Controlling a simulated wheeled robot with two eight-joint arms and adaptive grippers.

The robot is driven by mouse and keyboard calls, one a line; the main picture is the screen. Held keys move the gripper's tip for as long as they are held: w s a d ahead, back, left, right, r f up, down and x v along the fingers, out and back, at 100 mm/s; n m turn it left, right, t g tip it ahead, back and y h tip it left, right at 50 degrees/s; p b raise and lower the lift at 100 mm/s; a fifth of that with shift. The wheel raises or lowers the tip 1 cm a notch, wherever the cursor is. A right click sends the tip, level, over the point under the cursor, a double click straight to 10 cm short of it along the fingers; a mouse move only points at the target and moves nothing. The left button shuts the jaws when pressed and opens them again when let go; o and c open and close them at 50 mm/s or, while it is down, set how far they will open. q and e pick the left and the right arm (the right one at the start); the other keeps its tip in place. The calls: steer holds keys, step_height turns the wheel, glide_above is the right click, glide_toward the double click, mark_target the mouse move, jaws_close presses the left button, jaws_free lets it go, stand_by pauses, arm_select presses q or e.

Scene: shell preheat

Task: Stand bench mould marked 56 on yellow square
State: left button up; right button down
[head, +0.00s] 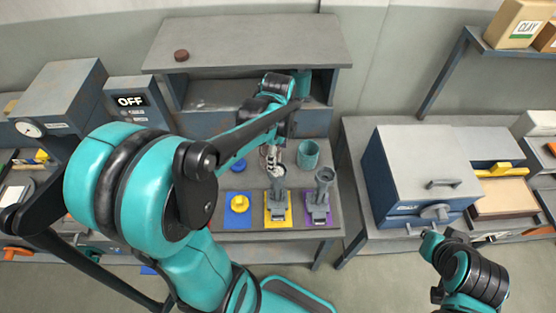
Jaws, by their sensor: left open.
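A grey mould (278,197) with a cup-like top stands upright on the yellow square (270,221) of the bench. My left gripper (272,165) is just above and behind this mould's top; it is open, and I cannot tell whether it touches the mould. A similar grey mould (321,196) stands on the purple square (310,225) to the right. The number 56 cannot be read on either mould. Only links of my right arm show at the lower right; its gripper cannot be made out.
A blue square (234,222) with a yellow object (240,203) on it lies to the left. A teal cup (308,153) and a blue round piece (238,165) stand behind. A raised shelf (250,40) is at the back. A blue-grey oven-like box (415,170) stands on the right bench.

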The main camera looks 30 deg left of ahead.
arm_select(q)
steer(key=s+d+r+n+t, duration=0.6)
steer(key=s+d+n+t, duration=0.1)
steer(key=n, duration=0.9)
steer(key=shift+d+r, duration=0.3)
steer(key=shift+d, duration=0.15)
steer(key=shift+f, duration=0.1)
step_height(320, 180, down, 16)
steer(key=b, duration=1.6)
steer(key=shift+f, duration=0.2)
